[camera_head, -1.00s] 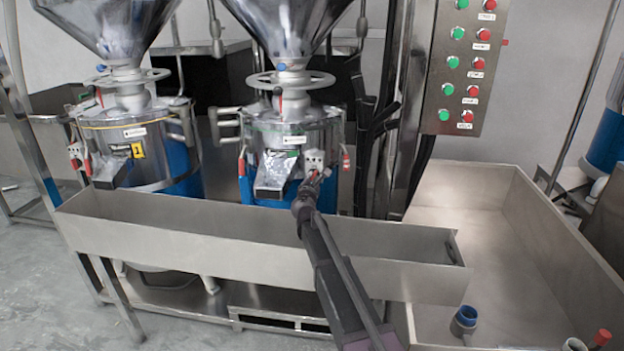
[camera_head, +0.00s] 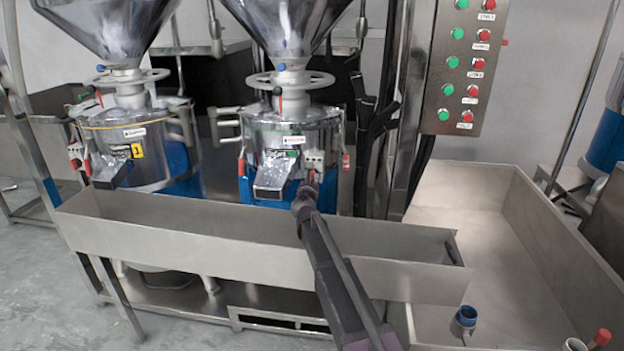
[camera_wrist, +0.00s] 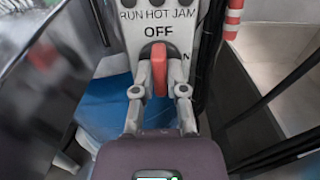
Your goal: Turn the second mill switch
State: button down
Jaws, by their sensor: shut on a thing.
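The second mill (camera_head: 292,139) is the one on the right in the head view, a steel drum with a blue lower body. Its grey switch box (camera_head: 313,158) is on the front, right of the metal chute. In the wrist view, the switch plate (camera_wrist: 185,32) reads RUN, HOT, JAM and OFF, with ON partly hidden at the right. The red switch handle (camera_wrist: 159,70) stands upright below OFF. My gripper (camera_wrist: 161,88) is shut on this handle, one finger on each side. It also shows in the head view (camera_head: 311,180), small, in front of the mill.
A long steel trough (camera_head: 180,231) runs in front of both mills, below my arm. The first mill (camera_head: 135,140) stands to the left. A panel of green and red buttons (camera_head: 460,90) is at upper right. A red-and-white striped part (camera_wrist: 233,18) is beside the switch.

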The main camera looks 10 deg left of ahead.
jog(key=shift+w, duration=0.25)
jog(key=c, duration=0.7)
grip_release()
jog(key=shift+s, duration=0.2)
jog(key=s, duration=1.1)
jog(key=shift+s+a, duration=0.2)
jog(key=shift+s, duration=0.2)
